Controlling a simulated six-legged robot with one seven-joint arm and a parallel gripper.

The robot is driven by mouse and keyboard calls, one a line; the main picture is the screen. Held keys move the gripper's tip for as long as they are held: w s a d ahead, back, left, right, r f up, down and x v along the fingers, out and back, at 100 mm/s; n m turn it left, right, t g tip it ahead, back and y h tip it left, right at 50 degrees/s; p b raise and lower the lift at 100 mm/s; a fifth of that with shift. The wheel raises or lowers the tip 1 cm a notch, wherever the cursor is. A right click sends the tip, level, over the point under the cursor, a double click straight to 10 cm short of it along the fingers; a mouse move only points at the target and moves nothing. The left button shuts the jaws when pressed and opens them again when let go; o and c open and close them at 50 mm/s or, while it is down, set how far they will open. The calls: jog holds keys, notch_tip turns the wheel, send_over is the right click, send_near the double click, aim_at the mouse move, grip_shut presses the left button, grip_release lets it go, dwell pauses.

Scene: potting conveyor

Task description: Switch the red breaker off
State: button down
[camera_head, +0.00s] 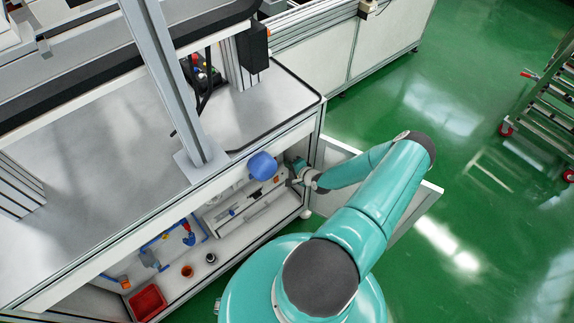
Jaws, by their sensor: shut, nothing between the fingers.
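My arm reaches to the open cabinet under the bench. My gripper (291,182) is at the right end of the cabinet opening, close to a white panel or box (240,208) inside. It is shut and holds nothing that I can see. I cannot make out a red breaker for certain. The area around my fingertips is small and partly hidden by the gripper and the bench edge. A small blue part (232,212) shows on the white panel, left of my gripper.
An open cabinet door (421,200) stands right of my arm. A blue rounded object (262,165) is at the bench edge just left of my gripper. A red bin (148,302) and small cups (187,271) sit at lower left. A cart (545,112) stands far right on clear green floor.

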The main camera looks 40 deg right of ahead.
jog(key=r+v, duration=0.1)
jog(key=v, duration=0.5)
jog(key=shift+r, duration=0.35)
jog(key=shift+a, duration=0.15)
